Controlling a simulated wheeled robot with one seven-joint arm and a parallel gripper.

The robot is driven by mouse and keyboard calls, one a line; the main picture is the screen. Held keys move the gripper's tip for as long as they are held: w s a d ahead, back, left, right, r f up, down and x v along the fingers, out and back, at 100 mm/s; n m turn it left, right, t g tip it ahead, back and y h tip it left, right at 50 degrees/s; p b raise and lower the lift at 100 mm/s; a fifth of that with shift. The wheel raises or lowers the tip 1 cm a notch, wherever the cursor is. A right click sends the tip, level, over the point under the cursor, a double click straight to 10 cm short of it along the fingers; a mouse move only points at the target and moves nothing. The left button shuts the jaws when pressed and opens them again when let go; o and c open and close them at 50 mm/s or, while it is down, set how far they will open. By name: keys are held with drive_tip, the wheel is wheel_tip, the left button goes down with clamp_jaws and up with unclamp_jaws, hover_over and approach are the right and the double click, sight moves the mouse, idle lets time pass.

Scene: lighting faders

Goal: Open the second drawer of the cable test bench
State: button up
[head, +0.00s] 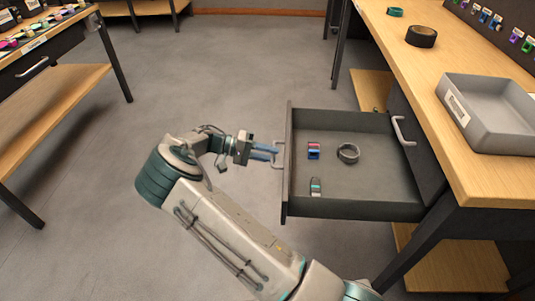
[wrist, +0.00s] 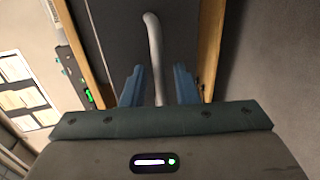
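A dark grey drawer (head: 370,190) stands pulled far out from under the wooden bench (head: 465,185) on the right. Its pale bar handle (head: 278,156) is on the front panel, at the drawer's left in the head view. My gripper (head: 268,152) is at this handle, with its blue fingers pointing at the drawer front. In the wrist view the handle (wrist: 155,45) runs between the two fingers (wrist: 158,88), with a gap showing on each side. The gripper is open around the handle.
Another closed front with a handle (head: 400,131) is on the bench. A grey tray (head: 490,112) stands on top. Open floor (head: 220,70) lies left of the drawer.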

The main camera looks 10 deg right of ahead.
drive_tip(key=shift+a, duration=0.1)
drive_tip(key=p+v, duration=0.2)
drive_tip(key=v, duration=1.1)
drive_tip(key=shift+a, duration=0.25)
drive_tip(key=shift+w+r, duration=0.1)
drive_tip(key=shift+r, duration=0.1)
drive_tip(key=s+d+r+y+p, duration=0.5)
drive_tip(key=d+r, duration=0.3)
drive_tip(key=r, duration=0.4)
drive_tip(key=s+d+r+y+p, duration=0.2)
drive_tip(key=d+r+y+p, duration=0.3)
drive_tip(key=d+r+p, duration=0.5)
drive_tip(key=s+r+n+t+y+p, duration=0.1)
drive_tip(key=s+r+t+y+p, duration=0.1)
drive_tip(key=s+r+p, duration=0.3)
drive_tip(key=s+r+n+t+y+p, duration=0.1)
drive_tip(key=s+r+t+y+p, duration=0.2)
drive_tip(key=s+r, duration=1.1)
drive_tip(key=s+t+p, duration=0.1)
drive_tip(key=s+p, duration=0.2)
drive_tip(key=s, duration=0.1)
drive_tip(key=shift+s+a+n+t, duration=0.3)
drive_tip(key=shift+d+r, duration=0.1)
drive_tip(key=shift+d, duration=0.05)
